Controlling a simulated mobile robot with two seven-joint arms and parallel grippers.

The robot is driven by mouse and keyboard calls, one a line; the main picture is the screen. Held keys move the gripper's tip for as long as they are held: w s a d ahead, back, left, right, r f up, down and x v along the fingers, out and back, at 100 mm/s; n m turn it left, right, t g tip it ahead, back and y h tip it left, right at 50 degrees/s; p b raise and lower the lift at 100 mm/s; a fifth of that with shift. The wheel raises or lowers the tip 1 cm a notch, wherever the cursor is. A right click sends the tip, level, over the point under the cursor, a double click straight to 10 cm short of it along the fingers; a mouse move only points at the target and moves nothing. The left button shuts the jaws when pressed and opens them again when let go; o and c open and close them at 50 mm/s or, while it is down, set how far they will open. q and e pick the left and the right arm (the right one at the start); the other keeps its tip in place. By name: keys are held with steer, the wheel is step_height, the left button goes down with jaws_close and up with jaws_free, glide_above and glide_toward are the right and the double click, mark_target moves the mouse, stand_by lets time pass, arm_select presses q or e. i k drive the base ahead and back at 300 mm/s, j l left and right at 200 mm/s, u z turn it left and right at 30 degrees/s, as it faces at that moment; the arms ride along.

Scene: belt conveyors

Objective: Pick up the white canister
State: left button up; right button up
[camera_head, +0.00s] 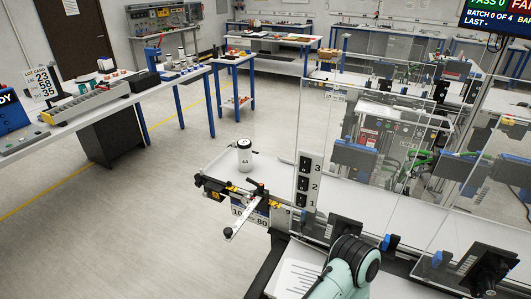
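The white canister (244,160) stands upright near the left end of a white conveyor surface (222,163). It has a dark top and small dark marking on its side. Neither of my grippers shows in this view. A teal and black rounded part (352,265), which looks like a link of my arm, shows at the bottom right, well apart from the canister.
A black bracket assembly with a bar (243,217) stands just in front of the canister. A numbered 3-2-1 panel (308,182) and clear upright panels (400,130) stand to the right. Workbenches (165,83) line the back left; open floor (120,225) lies left.

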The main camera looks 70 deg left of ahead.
mark_target(244, 145)
steer(key=u, duration=2.6)
steer(key=i+j+z, duration=0.15)
steer(key=j, duration=0.3)
steer(key=i+j+z, duration=0.15)
steer(key=j, duration=0.3)
steer(key=i+j+z, duration=0.15)
steer(key=j, duration=0.3)
steer(key=i+j+z, duration=0.15)
steer(key=j, duration=0.35)
steer(key=j+z, duration=0.15)
steer(key=j, duration=0.3)
steer(key=i, duration=0.05)
